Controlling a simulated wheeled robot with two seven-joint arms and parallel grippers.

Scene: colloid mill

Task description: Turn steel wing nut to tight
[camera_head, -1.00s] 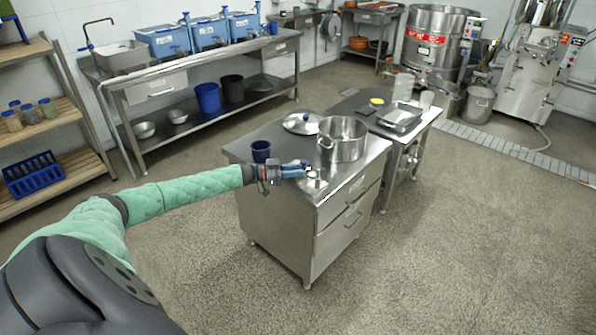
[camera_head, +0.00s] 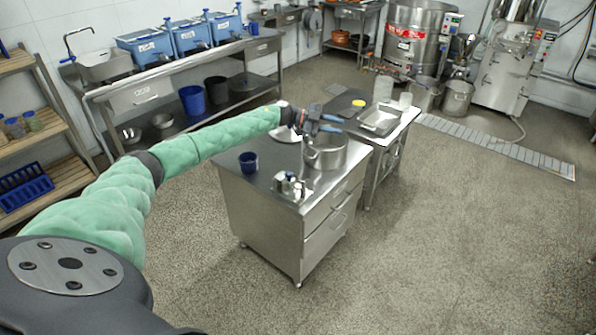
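No steel wing nut can be made out for sure. A small shiny metal fitting (camera_head: 291,187) with upright parts and a dark top stands near the front edge of the steel cabinet top, too small to read in detail. My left gripper (camera_head: 332,122), with blue fingers, is above the steel pot (camera_head: 326,154), up and to the right of the fitting. Its fingers look spread apart, with nothing clearly between them. The arm and gripper partly cover the pot and the lid behind. My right gripper is out of view.
A dark blue cup (camera_head: 248,162) stands at the left of the cabinet (camera_head: 262,205). A second steel table (camera_head: 385,150) with a tray (camera_head: 381,119) adjoins at the right. A tall steel machine (camera_head: 507,80) stands at the back right. Floor to the right is clear.

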